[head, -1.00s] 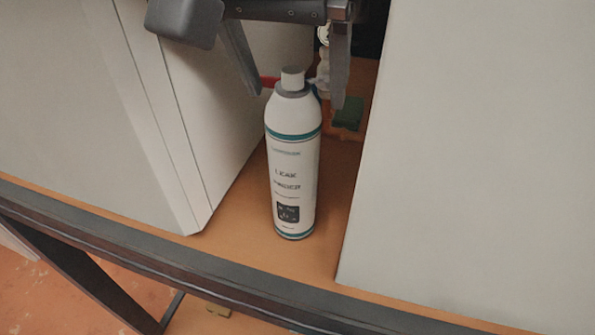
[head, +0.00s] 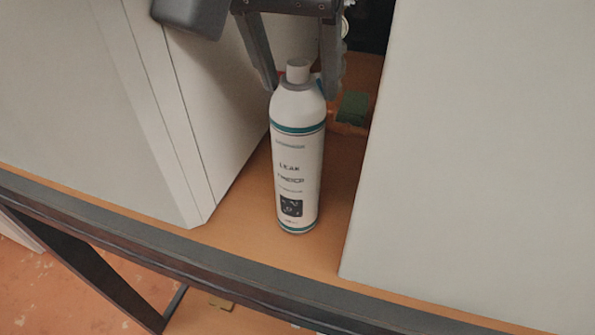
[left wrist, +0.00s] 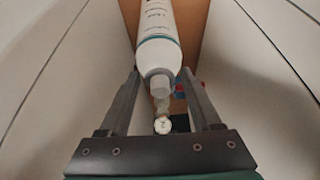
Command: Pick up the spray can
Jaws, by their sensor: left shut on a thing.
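The spray can (head: 298,160) is white with teal bands and a "leak" label. It stands upright on the orange shelf, its white cap up. My left gripper (head: 301,88) comes down from above, its two fingers on either side of the can's top. It is shut on the can near the cap and shoulder. The left wrist view shows the can (left wrist: 158,50) between the fingers of the left gripper (left wrist: 162,78). My right gripper is not in view.
White cabinet panels stand close on the left (head: 90,100) and right (head: 470,150), leaving a narrow gap. The orange shelf (head: 250,240) has a dark front edge (head: 180,262). A green block (head: 353,107) lies behind the can.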

